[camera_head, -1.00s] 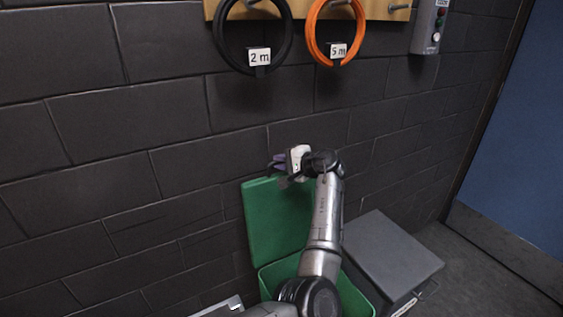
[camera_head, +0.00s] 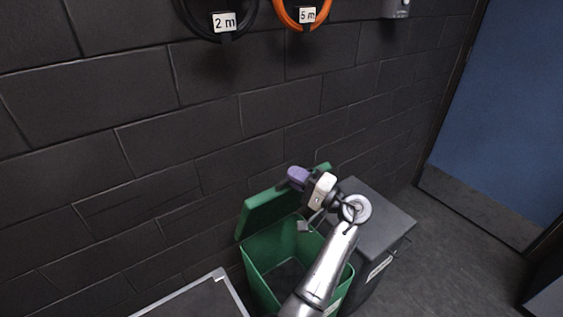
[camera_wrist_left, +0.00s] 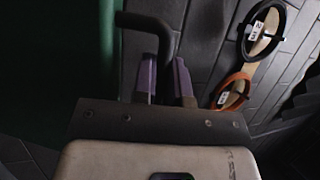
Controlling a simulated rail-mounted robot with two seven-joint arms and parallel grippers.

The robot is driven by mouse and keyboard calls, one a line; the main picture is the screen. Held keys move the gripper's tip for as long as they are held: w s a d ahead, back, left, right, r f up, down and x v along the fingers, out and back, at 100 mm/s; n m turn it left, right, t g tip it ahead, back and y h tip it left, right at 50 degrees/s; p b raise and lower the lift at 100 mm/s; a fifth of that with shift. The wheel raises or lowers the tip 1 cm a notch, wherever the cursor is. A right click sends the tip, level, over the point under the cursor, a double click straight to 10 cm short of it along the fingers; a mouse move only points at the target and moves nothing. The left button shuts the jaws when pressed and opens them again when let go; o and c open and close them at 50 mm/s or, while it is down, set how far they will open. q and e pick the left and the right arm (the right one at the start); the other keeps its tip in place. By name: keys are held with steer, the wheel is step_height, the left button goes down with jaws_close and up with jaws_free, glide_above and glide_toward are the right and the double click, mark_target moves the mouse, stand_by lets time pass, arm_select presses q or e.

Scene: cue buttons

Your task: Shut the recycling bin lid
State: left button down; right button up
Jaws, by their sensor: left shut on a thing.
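The green recycling bin (camera_head: 256,281) stands by the wall at the lower middle of the head view, its mouth open. Its green lid (camera_head: 268,208) is hinged at the wall side and tilts up over the back of the bin, well above the rim. My left gripper (camera_head: 298,180), with purple finger pads, is at the lid's upper edge. In the left wrist view, a dark bent handle (camera_wrist_left: 150,24) runs from the green lid (camera_wrist_left: 55,70) down between the fingers, which are shut on it. The gripper and arm hide the lid's right part. My right gripper is not in view.
A dark grey lidded bin (camera_head: 376,215) stands close to the right of the green one. A grey metal-edged surface (camera_head: 205,297) is at the lower left. Black and orange cable coils (camera_head: 302,12) hang on the wall above. Floor (camera_head: 450,235) is clear at right.

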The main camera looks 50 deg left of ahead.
arm_select(q)
steer(key=shift+s+d+f+n+y+b, duration=0.2)
steer(key=shift+d+f, duration=0.25)
steer(key=shift+d, duration=0.35)
steer(key=shift+d+f+n+y+b, duration=0.1)
steer(key=shift+d+f+y+b, duration=0.25)
steer(key=shift+d, duration=0.45)
steer(key=shift+g, duration=0.3)
steer(key=c, duration=1.2)
jaws_free()
